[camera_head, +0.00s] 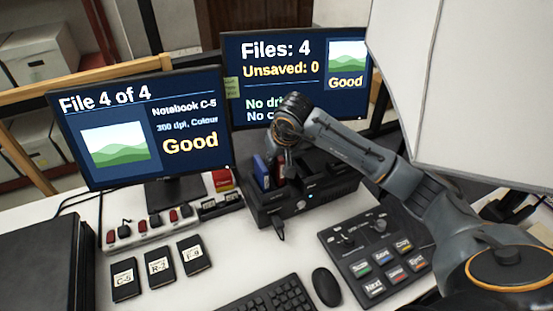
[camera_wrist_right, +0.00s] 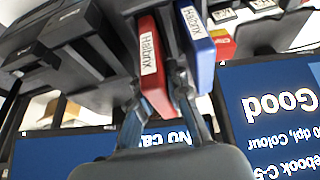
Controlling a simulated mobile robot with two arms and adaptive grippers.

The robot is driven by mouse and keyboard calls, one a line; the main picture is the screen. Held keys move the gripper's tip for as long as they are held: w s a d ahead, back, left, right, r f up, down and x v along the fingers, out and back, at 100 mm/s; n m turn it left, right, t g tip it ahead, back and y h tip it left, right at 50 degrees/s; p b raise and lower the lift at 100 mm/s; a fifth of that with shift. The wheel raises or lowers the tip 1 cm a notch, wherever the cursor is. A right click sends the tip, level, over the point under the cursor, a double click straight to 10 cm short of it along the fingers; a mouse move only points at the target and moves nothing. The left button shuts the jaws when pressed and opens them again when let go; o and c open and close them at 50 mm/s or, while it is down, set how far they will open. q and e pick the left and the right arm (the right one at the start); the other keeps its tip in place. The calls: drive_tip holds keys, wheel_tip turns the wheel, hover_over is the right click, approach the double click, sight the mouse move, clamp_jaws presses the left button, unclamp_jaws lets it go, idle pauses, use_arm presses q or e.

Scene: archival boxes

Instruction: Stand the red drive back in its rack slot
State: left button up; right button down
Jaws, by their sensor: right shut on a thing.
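The red drive (camera_wrist_right: 149,60), with a white label, is between the fingers of my right gripper (camera_wrist_right: 168,110) in the right wrist view. The gripper is shut on it. The blue drive (camera_wrist_right: 195,45) stands beside it, parallel and slightly apart. In the head view my right gripper (camera_head: 285,165) is over the black rack (camera_head: 298,208), just right of the blue drive (camera_head: 261,172). There the red drive is mostly hidden by the gripper. The red drive's far end meets the dark rack; I cannot tell how deep it sits. My left gripper is not in view.
Two monitors (camera_head: 140,125) stand behind the rack. A power strip (camera_head: 150,228), labelled black cartridges (camera_head: 158,266), a keyboard (camera_head: 268,297), a mouse (camera_head: 326,287) and a button panel (camera_head: 375,255) lie around it. A large white panel (camera_head: 485,90) is at upper right.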

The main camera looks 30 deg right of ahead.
drive_tip(key=shift+f+b, duration=0.8)
drive_tip(key=shift+f, duration=0.15)
drive_tip(key=c, duration=1.2)
unclamp_jaws()
drive_tip(key=v, duration=1.2)
